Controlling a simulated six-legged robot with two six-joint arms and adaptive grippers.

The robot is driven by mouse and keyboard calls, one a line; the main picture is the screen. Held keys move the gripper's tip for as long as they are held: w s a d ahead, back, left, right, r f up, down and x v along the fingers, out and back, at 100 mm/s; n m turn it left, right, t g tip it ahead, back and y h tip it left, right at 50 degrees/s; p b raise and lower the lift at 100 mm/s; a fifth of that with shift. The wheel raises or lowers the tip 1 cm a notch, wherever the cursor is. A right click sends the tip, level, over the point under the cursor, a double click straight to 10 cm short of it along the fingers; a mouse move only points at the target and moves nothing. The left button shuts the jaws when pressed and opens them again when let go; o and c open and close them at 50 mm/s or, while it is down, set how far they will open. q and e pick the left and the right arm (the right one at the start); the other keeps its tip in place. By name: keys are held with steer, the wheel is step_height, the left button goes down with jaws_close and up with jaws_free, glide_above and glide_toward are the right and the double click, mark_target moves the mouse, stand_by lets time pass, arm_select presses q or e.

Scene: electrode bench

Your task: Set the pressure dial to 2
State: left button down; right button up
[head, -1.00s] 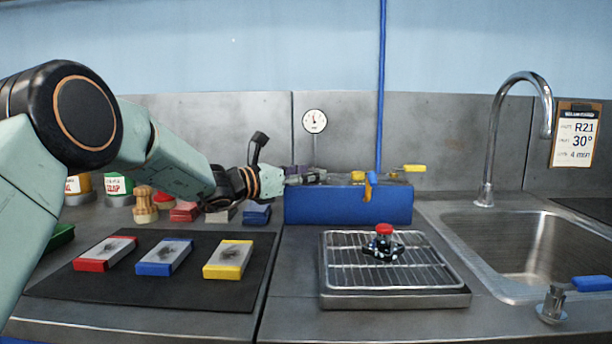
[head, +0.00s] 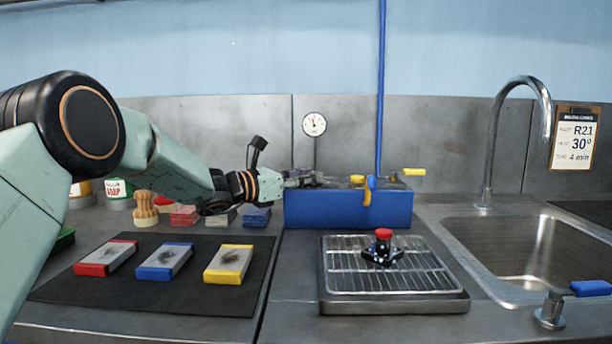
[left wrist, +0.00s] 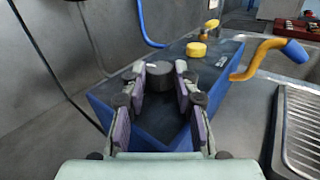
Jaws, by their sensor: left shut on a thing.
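A blue box (head: 348,208) stands at the back of the bench. It also shows in the left wrist view (left wrist: 130,112). A dark grey round knob (left wrist: 160,76), which looks like the pressure dial, is on its top at the left end. My left gripper (left wrist: 161,71) comes in from the left and is shut on this knob, one finger on each side. In the head view the left gripper (head: 306,179) hides the knob. Any numbers on the dial cannot be read. A round white gauge (head: 314,124) stands above the box; its reading is too small to tell. My right gripper is not in view.
A yellow knob (left wrist: 196,49) and a yellow curved handle (left wrist: 258,57) are beside the dial on the box. A wire rack tray (head: 395,302) with a red-topped part (head: 383,248) is in front. A sink (head: 535,250) is at right, a black mat (head: 150,295) at left.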

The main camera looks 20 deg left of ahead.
arm_select(q)
steer(key=p, duration=0.1)
steer(key=m+g+h+p, duration=0.1)
steer(key=shift+w+a+r+h+p, duration=0.15)
steer(key=shift+a+r+h+p, duration=0.1)
steer(key=shift+h+p, duration=0.1)
steer(key=shift+w+f+m+g+h+p, duration=0.1)
steer(key=shift+m+g+h+p, duration=0.8)
steer(key=shift+g, duration=0.2)
steer(key=c, duration=1)
jaws_free()
steer(key=shift+f, duration=0.1)
steer(key=v, duration=1.2)
